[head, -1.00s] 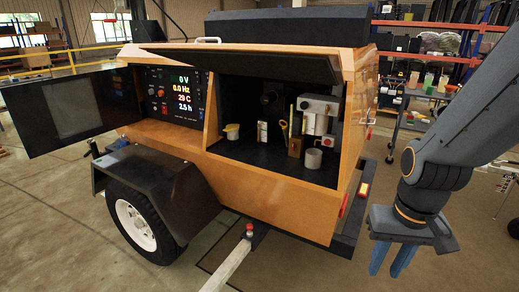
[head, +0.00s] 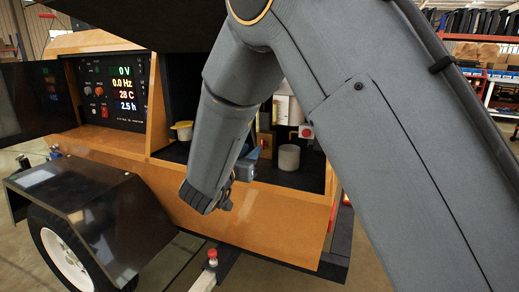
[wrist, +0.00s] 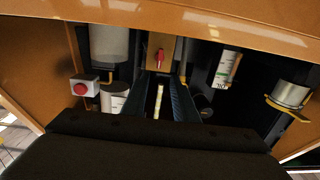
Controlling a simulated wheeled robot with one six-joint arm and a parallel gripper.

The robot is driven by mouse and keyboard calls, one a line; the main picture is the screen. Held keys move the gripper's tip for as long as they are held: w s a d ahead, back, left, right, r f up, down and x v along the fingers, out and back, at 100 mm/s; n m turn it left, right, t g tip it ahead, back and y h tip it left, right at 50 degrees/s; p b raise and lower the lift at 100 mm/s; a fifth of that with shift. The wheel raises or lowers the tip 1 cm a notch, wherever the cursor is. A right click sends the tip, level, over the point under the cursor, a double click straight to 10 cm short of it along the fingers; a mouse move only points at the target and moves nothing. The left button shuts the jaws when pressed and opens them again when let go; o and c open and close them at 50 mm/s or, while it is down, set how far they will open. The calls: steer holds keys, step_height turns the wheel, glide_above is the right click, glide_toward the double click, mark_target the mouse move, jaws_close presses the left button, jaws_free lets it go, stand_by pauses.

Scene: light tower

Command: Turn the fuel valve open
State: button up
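The fuel valve appears to be the brass block with a small red handle (wrist: 159,57) in the wrist view, which looks upside down. Part of the brass block (head: 264,144) shows in the head view, to the right of my arm. My gripper (wrist: 165,80) is open, with its two dark blue fingers apart and pointing at the block. The red handle shows just beyond the fingertips, roughly in line with the gap, and nothing is seen held. In the head view my forearm hides most of the gripper; only a bluish part (head: 247,165) shows.
A red button on a white box (head: 306,132) and a white cylinder (head: 289,158) are right of the valve. A yellow-rimmed cup (head: 183,130) is on the left. The orange bay sill (head: 285,205) runs below, and a black lid (head: 140,12) hangs above.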

mark_target(262, 141)
steer(key=shift+w, duration=0.15)
steer(key=x, duration=0.7)
steer(key=shift+w+d+r+b, duration=0.1)
steer(key=shift+w+d+b, duration=0.1)
steer(key=shift+b, duration=0.15)
steer(key=shift+c, duration=0.3)
jaws_close()
